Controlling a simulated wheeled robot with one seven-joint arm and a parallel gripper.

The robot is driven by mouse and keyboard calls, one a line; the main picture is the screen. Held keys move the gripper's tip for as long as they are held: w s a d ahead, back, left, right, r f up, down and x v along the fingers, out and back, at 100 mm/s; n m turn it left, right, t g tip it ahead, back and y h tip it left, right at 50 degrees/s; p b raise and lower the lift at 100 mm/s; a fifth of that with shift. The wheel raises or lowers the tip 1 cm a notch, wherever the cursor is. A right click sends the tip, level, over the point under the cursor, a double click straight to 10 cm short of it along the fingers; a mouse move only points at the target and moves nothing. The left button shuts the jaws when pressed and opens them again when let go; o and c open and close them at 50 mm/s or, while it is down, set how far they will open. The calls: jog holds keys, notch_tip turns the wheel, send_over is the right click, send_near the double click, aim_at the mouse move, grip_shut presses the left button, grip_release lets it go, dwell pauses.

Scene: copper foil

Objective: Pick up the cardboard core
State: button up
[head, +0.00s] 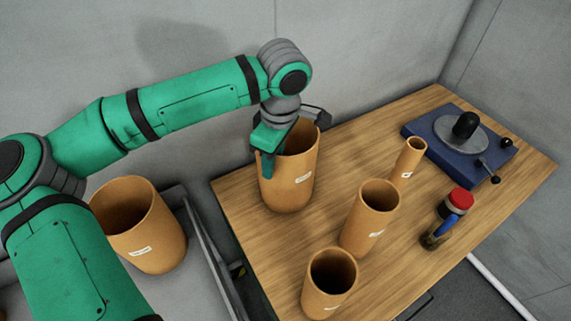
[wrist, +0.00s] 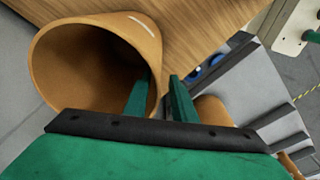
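Several brown cardboard cores are in view. A large core (head: 290,180) stands upright at the table's back left corner. Its open mouth fills the left of the wrist view (wrist: 60,50). My gripper (wrist: 161,80) is at its rim, one green finger inside the tube and one outside, with the wall between. The fingers look apart, with a gap beside the outer one. In the head view, one finger shows in front of the wall and the other is hidden. Another large core (head: 150,240) stands on a grey surface at left.
On the wooden table (head: 240,215) stand a medium core (head: 368,225), a shorter core (head: 318,295) and a thin core (head: 405,165). A red-capped jar (head: 445,215) and a blue device (head: 430,140) are at right. A grey wall is behind.

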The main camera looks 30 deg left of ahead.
aim_at(289, 190)
jog(key=f, duration=0.4)
jog(key=shift+w+a+f, duration=0.1)
jog(key=shift+w+a, duration=0.05)
jog(key=shift+a, duration=0.2)
grip_shut()
jog(key=shift+w, duration=0.1)
dwell(1.0)
